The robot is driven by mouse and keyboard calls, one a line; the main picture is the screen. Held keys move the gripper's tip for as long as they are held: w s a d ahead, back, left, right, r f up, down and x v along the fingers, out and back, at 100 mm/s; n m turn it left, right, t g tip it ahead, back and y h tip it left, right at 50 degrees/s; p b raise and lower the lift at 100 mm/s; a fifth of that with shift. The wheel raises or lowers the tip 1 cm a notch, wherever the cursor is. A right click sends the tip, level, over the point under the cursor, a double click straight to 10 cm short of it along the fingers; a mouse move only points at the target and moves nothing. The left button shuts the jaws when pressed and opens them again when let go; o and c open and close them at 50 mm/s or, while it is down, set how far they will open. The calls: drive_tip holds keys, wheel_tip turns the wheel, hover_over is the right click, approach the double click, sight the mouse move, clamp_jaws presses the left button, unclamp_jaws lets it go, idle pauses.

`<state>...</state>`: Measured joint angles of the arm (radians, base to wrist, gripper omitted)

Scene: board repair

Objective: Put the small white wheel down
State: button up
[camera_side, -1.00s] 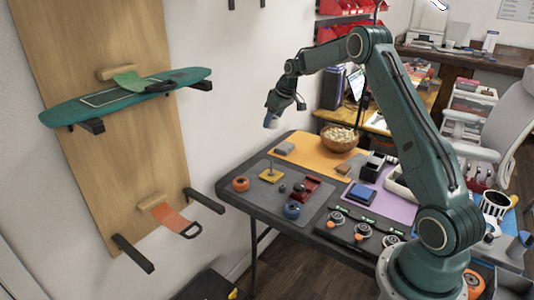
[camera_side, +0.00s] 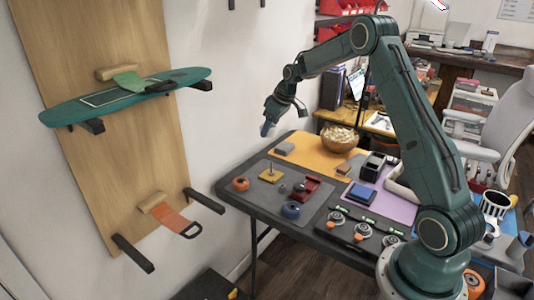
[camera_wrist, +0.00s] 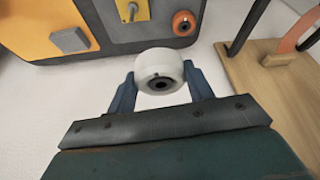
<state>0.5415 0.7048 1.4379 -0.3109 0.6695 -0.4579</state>
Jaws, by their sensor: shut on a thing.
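The small white wheel (camera_wrist: 158,65) is between the two blue fingers of my gripper (camera_wrist: 160,85) in the wrist view, with a dark hole in its middle. The fingers touch it on both sides. In the side view my gripper (camera_side: 268,128) hangs in the air near the wall, beyond the far left edge of the table. The white wheel is too small and blurred to make out there. The grey mat (camera_side: 255,172) on the table lies below and in front of my gripper.
On the grey mat are an orange wheel (camera_side: 241,184), a yellow block with a post (camera_side: 270,172), a blue wheel (camera_side: 291,210) and a red part (camera_side: 308,187). A wooden bowl (camera_side: 339,138) stands at the back. A wooden wall board (camera_side: 150,150) holds a green skateboard deck (camera_side: 125,98).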

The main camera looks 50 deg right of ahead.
sight(264, 200)
drive_tip(key=s+a+f+n+y, duration=0.1)
drive_tip(key=s+a+n, duration=0.1)
drive_tip(key=s+a, duration=0.2)
drive_tip(key=a, duration=0.3)
drive_tip(key=shift+s+a+n, duration=0.25)
drive_tip(key=shift+a+n, duration=0.15)
drive_tip(key=shift+f, duration=0.1)
wheel_tip(264, 200, down, 20)
drive_tip(key=shift+r, duration=0.1)
idle(0.6)
drive_tip(key=o, duration=1)
